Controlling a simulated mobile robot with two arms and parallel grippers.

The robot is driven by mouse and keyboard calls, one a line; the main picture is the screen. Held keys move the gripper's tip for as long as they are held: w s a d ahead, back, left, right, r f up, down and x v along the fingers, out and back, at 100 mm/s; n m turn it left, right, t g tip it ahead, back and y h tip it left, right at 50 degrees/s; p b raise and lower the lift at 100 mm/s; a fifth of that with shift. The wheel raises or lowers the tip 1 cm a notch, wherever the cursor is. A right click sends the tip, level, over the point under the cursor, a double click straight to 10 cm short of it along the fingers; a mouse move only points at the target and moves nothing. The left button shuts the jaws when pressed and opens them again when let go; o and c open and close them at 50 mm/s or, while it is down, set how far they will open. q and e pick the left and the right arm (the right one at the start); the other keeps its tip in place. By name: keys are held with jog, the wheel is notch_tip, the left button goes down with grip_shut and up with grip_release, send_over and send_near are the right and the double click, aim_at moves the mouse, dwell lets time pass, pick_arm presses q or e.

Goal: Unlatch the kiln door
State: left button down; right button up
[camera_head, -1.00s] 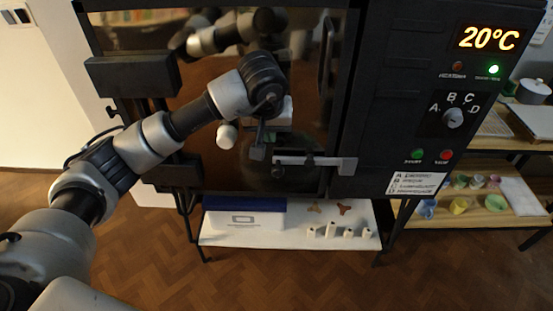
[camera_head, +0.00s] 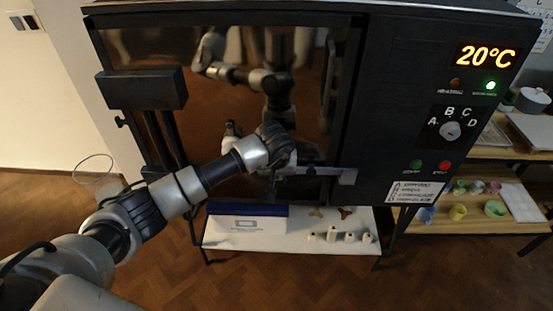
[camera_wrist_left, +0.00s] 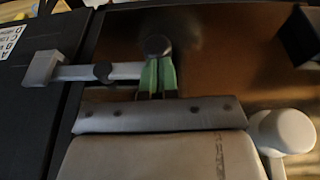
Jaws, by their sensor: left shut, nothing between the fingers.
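The kiln door (camera_head: 225,115) is a dark glossy panel and looks closed. Its latch is a pale horizontal bar (camera_head: 325,173) low at the door's right edge; it also shows in the wrist view (camera_wrist_left: 125,71), with a bracket (camera_wrist_left: 42,68) on the kiln body and a round dark knob (camera_wrist_left: 158,45) at the other end. My left gripper (camera_head: 280,168) is at the knob end of the latch, partly hidden by its own wrist. In the wrist view its green fingertips (camera_wrist_left: 158,75) are shut and empty, right beside the knob; contact is unclear. My right gripper is out of view.
The control panel, with a lit 20°C display (camera_head: 485,57) and a dial (camera_head: 450,130), is right of the door. Under the kiln, a shelf (camera_head: 300,242) holds a box (camera_head: 245,222) and small posts. Shelves with pottery stand at right. The door mirrors my body.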

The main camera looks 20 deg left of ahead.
pick_arm(q)
jog(key=shift+f, duration=0.35)
